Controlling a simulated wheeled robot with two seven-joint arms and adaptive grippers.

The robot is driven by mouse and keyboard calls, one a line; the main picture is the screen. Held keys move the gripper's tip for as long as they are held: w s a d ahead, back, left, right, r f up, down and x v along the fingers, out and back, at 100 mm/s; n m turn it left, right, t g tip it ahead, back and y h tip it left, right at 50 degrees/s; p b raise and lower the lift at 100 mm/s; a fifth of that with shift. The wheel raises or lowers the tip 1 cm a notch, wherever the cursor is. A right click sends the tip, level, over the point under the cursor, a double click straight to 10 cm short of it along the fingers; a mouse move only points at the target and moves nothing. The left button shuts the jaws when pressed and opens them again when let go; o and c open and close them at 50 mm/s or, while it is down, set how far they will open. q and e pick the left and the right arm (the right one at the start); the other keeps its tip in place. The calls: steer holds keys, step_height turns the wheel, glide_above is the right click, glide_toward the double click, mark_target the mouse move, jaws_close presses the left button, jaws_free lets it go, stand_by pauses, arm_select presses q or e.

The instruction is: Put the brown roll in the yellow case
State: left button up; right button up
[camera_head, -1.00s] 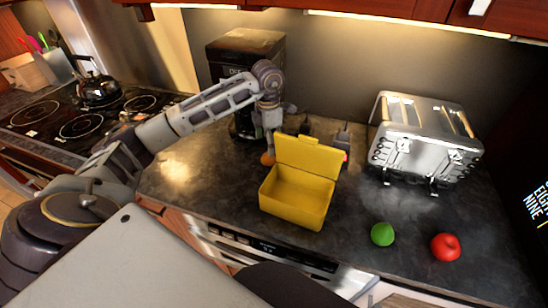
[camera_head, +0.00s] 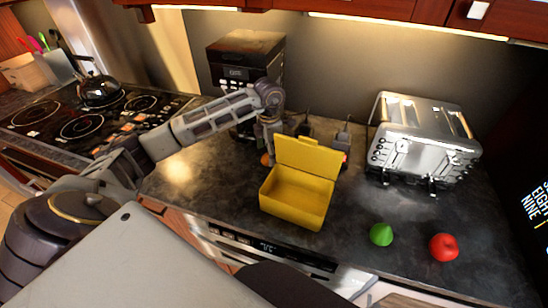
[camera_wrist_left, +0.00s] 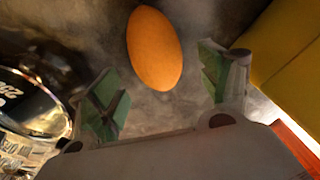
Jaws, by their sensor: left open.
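The brown roll (camera_wrist_left: 154,48), an orange-brown oval, lies on the dark counter in the left wrist view, just beyond and between my open fingers. In the head view only a bit of the roll (camera_head: 265,159) shows beside the case. The yellow case (camera_head: 297,196) stands on the counter with its lid raised at the back and its inside empty. Part of the case (camera_wrist_left: 285,50) also shows at the right of the wrist view. My left gripper (camera_wrist_left: 163,85) is open and empty. In the head view it points down behind the case's left side, largely hidden.
A black coffee machine (camera_head: 240,75) stands behind my left arm. A silver toaster (camera_head: 420,140) is at right. A green fruit (camera_head: 381,235) and a red apple (camera_head: 444,247) lie right of the case. The stove (camera_head: 85,125) is at left.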

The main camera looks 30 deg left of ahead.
arm_select(q)
steer(key=shift+f, duration=1.45)
arm_select(e)
steer(key=shift+s+a+r, duration=0.2)
steer(key=shift+a+r, duration=0.1)
steer(key=shift+a, duration=0.2)
arm_select(q)
steer(key=shift+c, duration=0.3)
arm_select(e)
steer(key=shift+d, duration=0.15)
arm_select(q)
steer(key=c, duration=1.1)
arm_select(e)
steer(key=shift+d, duration=0.25)
arm_select(q)
steer(key=shift+r, duration=0.15)
steer(key=shift+r, duration=0.9)
step_height(320, 180, up, 6)
steer(key=shift+r+b, duration=0.2)
steer(key=shift+b, duration=0.2)
steer(key=shift+r, duration=0.75)
arm_select(e)
steer(key=shift+w+d+f, duration=0.25)
steer(key=shift+d+f, duration=0.35)
steer(key=shift+d, duration=0.2)
